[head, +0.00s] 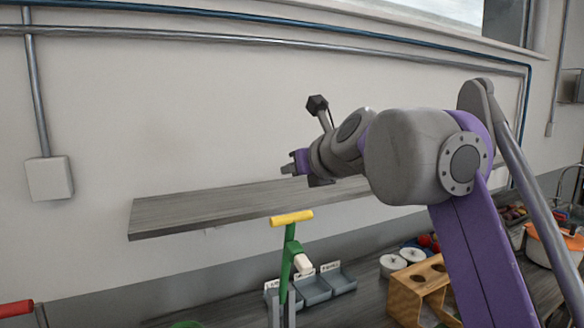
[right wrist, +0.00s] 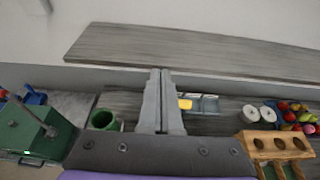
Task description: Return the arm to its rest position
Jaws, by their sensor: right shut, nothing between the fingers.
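My right arm reaches in from the right in the head view, raised high. My right gripper (head: 289,169) points left in front of the wall, at about the height of the wall shelf (head: 170,216). In the right wrist view its two fingers (right wrist: 161,88) are together, with nothing between them.
A green cup (right wrist: 103,119) and a green box (right wrist: 36,132) show in the wrist view. The shelf is bare.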

